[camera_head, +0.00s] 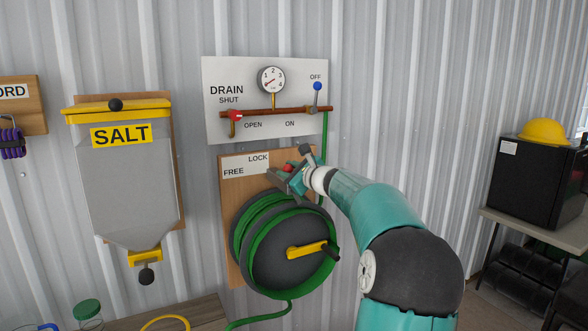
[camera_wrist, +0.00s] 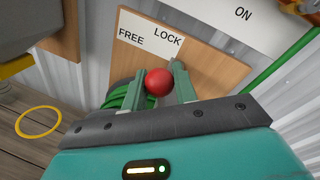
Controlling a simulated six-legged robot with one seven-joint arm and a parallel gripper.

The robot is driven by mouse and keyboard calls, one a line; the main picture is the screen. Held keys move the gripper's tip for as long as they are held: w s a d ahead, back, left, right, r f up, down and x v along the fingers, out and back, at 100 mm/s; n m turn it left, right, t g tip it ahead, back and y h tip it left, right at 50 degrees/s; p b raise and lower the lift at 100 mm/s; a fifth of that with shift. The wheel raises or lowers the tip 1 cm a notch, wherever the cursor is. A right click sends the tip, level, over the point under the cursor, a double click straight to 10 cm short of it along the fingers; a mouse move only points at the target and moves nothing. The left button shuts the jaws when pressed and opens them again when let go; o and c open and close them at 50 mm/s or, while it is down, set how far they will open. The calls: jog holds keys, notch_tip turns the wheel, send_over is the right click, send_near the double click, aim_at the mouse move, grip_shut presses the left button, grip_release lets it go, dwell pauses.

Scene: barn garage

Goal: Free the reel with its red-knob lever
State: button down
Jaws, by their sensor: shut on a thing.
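The lever's red knob (camera_wrist: 158,82) sits between the two fingers of my gripper (camera_wrist: 157,88), which is shut on it. In the head view the red knob (camera_head: 288,167) shows just below and right of the word LOCK; my gripper (camera_head: 286,179) hides most of the lever. The reel (camera_head: 285,250) carries green hose, with a yellow crank and dark handle on its front. It hangs on a wooden board (camera_head: 228,200) with a FREE / LOCK label (camera_head: 246,165), FREE at the left and LOCK at the right.
Above is a white drain panel (camera_head: 225,75) with a gauge, a red handle and a blue-knobbed lever. A salt hopper (camera_head: 125,185) hangs at the left. A black cabinet (camera_head: 535,180) with a yellow hard hat stands right. A bench (camera_head: 190,310) is below left.

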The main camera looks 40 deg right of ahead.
jog(key=shift+w+a+f+n+g+h, duration=0.25)
jog(key=shift+a+f+n, duration=0.4)
jog(key=shift+n, duration=0.5)
jog(key=shift+w+a+f+n+g+h, duration=0.2)
jog(key=shift+a+f+n, duration=0.4)
jog(key=shift+n, duration=0.5)
jog(key=shift+w+a+f+n+g+h, duration=0.2)
jog(key=shift+a+f+n, duration=0.45)
jog(key=shift+n, duration=0.5)
jog(key=c, duration=1.1)
grip_release()
jog(key=shift+c, duration=0.2)
jog(key=shift+s+r, duration=0.1)
jog(key=v, duration=1.3)
jog(key=shift+s+a, duration=0.2)
jog(key=shift+s, duration=0.15)
